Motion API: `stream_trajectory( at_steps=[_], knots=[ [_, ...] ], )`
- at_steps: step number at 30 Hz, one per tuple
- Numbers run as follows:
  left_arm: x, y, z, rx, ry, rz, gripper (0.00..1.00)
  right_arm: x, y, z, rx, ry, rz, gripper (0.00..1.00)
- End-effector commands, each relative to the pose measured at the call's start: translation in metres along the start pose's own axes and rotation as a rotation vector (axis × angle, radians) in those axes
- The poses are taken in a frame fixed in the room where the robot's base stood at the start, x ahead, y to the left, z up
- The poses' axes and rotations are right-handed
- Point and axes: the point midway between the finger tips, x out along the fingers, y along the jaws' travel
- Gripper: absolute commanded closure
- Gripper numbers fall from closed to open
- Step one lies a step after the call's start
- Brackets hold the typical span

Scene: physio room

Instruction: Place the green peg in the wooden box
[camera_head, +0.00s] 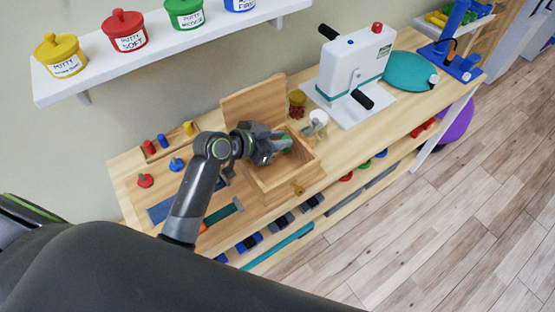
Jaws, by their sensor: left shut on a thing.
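The wooden box (302,172) stands on the wooden bench with its lid (254,102) raised at the back. My left gripper (281,142) reaches in from the left and is over the open box. It is shut on the green peg (288,150), of which only a small green part shows at the fingertips. The gripper hides the rest of the peg and part of the box's inside. I cannot tell whether the peg touches the box floor. My right gripper is not in view.
A wooden holder with red, blue and yellow pegs (162,140) stands left of the box. A jar (297,104) and a white cup (318,118) stand close behind the box. A white hand-crank machine (350,70) is at the right. A shelf (150,59) with putty pots hangs above.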

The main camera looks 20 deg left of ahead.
Motion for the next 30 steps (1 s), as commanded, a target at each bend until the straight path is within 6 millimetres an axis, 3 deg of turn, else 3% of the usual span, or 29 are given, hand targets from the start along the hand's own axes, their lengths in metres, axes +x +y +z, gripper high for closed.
stream_trajectory(
  at_steps=[3,15,29,30],
  knots=[
    [0.01,0.001,0.019,-0.005,-0.002,0.001,1.0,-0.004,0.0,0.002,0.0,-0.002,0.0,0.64],
    [0.031,0.0,0.059,-0.003,-0.002,0.001,1.0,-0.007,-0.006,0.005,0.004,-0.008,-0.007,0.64],
    [0.036,0.0,0.068,0.0,0.0,0.0,1.0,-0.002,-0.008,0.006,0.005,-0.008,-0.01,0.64],
    [0.036,0.0,0.067,0.0,0.0,0.0,0.75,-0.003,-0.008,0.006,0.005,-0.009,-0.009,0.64]
  ],
)
